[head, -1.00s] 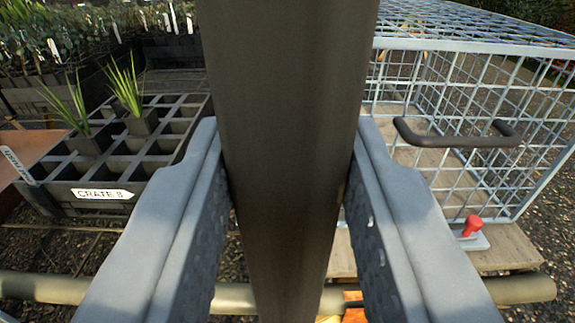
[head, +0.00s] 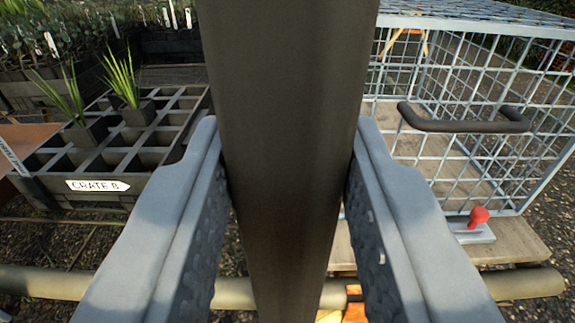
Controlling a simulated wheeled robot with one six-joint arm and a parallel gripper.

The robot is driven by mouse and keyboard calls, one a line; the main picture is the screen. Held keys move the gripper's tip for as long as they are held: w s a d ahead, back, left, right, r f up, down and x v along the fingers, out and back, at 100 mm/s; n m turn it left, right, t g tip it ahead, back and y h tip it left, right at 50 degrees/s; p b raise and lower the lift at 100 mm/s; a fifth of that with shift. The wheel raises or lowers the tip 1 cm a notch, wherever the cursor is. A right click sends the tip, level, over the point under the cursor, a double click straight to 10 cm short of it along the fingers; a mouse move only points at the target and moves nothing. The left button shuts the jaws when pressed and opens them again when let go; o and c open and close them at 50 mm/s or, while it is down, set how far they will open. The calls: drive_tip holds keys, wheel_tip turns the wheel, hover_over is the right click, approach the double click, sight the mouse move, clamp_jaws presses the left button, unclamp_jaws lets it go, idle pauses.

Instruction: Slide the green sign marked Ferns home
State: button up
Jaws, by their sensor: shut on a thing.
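My gripper (head: 287,165) is shut on a long dark brown bar (head: 285,60). The bar stands roughly upright in the picture and runs from the top edge to the bottom edge between the two grey jaws. No green face and no word Ferns show in this view, so I cannot tell from the picture whether the bar belongs to the sign. The bar's lower end and whatever lies behind it are hidden.
On the left is a black divided crate (head: 60,203) labelled CRATE B, with grassy plants (head: 122,78). On the right is a wire cage (head: 480,20) with a dark handle (head: 463,122) and a red-knobbed latch (head: 478,216). A horizontal pole (head: 70,281) crosses below.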

drive_tip(key=shift+f, duration=0.35)
drive_tip(key=o, duration=1.1)
drive_tip(key=shift+o, duration=0.2)
drive_tip(key=shift+f, duration=0.1)
drive_tip(key=s, duration=1.7)
drive_tip(key=shift+s, duration=0.2)
